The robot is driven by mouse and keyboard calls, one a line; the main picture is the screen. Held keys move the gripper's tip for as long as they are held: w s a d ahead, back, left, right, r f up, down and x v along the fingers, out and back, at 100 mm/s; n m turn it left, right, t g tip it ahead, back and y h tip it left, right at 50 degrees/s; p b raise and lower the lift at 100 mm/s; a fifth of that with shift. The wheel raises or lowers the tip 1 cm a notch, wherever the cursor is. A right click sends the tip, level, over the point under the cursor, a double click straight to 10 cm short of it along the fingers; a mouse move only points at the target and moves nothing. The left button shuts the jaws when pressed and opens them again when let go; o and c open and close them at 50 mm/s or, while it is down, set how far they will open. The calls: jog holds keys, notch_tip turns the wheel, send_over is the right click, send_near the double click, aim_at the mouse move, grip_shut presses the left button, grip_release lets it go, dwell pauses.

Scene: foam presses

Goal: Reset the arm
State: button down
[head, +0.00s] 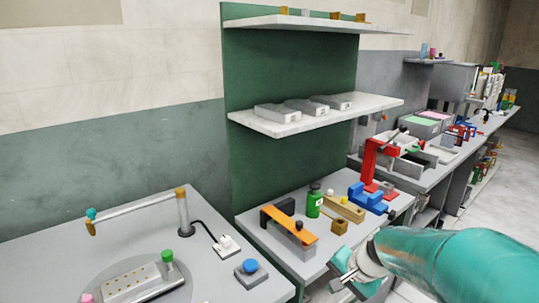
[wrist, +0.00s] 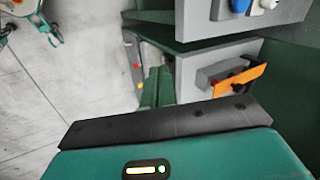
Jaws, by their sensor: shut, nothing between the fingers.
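My arm, teal, reaches in from the right edge of the head view. My gripper (head: 345,268) is at its end, in front of the bench with the orange-topped press. It is shut and holds nothing. It hangs apart from the bench items, in front of the bench's edge. In the wrist view a teal housing with a black edge fills the bottom, and the fingertips do not show there.
The bench carries an orange-levered block (head: 290,230), a green bottle (head: 314,200), a blue vise (head: 368,198) and a red press (head: 375,165). A left table (head: 215,275) has a blue button (head: 250,267). Shelves (head: 315,115) stand behind. Open floor (wrist: 85,75) shows.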

jog(key=s+r+n+h, duration=0.1)
jog(key=s+r+n, duration=0.3)
jog(key=s, duration=0.5)
jog(key=s+r+n+t+h, duration=0.1)
jog(key=s+r+n, duration=0.3)
jog(key=s, duration=0.5)
notch_tip(320, 180, up, 2)
jog(key=shift+r+t+h, duration=0.1)
jog(key=shift+t+h, duration=0.2)
jog(key=shift+h, duration=0.5)
